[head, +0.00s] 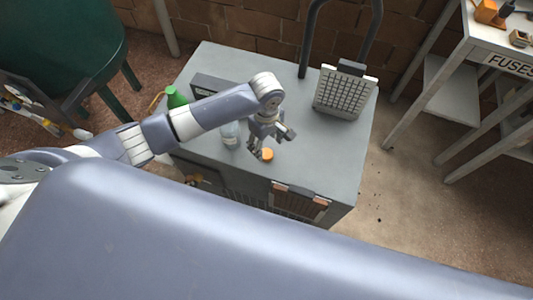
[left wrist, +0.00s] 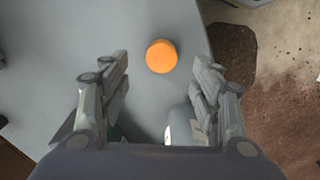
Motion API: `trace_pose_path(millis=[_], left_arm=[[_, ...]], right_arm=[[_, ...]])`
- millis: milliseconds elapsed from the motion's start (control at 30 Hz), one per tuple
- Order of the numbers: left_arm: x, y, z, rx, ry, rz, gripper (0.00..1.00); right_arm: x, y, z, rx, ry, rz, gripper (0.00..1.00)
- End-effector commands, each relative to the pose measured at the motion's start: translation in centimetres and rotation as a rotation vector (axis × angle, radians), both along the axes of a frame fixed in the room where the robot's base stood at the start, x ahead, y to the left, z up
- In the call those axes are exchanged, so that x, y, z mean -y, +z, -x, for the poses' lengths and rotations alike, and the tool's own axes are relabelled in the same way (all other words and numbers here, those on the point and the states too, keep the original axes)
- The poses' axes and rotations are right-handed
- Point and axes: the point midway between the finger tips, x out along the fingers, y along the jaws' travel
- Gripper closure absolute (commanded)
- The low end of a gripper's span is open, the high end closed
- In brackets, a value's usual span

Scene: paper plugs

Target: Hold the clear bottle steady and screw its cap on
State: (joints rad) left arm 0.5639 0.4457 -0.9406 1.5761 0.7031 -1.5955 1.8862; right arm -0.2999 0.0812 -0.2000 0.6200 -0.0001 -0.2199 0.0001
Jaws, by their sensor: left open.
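The orange cap (head: 267,154) lies on the grey cabinet top near its front edge. In the left wrist view the cap (left wrist: 161,56) shows just beyond and between my fingertips. The clear bottle (head: 230,135) stands on the cabinet to the left of the cap, partly hidden by my left arm. In the left wrist view a pale piece, perhaps the bottle (left wrist: 180,126), shows beside the right finger. My left gripper (head: 262,150) is open, pointing down right by the cap; its fingers also show apart in the left wrist view (left wrist: 160,75). My right gripper is not in view.
A green bottle (head: 176,97) and a dark box (head: 207,87) stand at the cabinet's left. A gridded panel (head: 344,93) stands at the back right. The grey cabinet top (head: 325,140) is clear right of the cap. A shelf marked FUSES (head: 510,65) stands farther right.

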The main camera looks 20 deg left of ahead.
Motion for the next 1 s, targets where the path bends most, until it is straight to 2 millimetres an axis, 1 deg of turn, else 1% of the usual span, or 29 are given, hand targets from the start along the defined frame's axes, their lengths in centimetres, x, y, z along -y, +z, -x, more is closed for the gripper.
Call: trace_pose_path(millis=[67,133,300,400,533,833,867,1000], left_arm=[[0.0,-0.2,0.0,-0.001,0.000,0.000,0.42],[0.0,-0.8,0.1,-0.003,0.000,-0.001,0.42],[0.0,-3.5,0.3,-0.002,0.001,-0.002,0.42],[0.1,-4.6,0.2,-0.002,0.000,-0.001,0.42],[0.1,-5.2,0.2,0.001,-0.001,0.000,0.42],[0.1,-5.2,0.2,0.001,-0.001,0.000,0.42],[0.1,-5.2,0.2,0.001,-0.001,0.000,0.49],[0.0,-5.2,0.2,0.001,-0.001,0.000,0.64]], right_arm=[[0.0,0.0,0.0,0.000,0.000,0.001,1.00],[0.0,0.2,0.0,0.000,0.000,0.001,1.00],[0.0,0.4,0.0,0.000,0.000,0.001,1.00],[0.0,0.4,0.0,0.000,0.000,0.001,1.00],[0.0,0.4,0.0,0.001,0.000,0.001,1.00],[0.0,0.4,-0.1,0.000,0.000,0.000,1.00],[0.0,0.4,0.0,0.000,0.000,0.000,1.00],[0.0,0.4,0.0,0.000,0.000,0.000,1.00]])
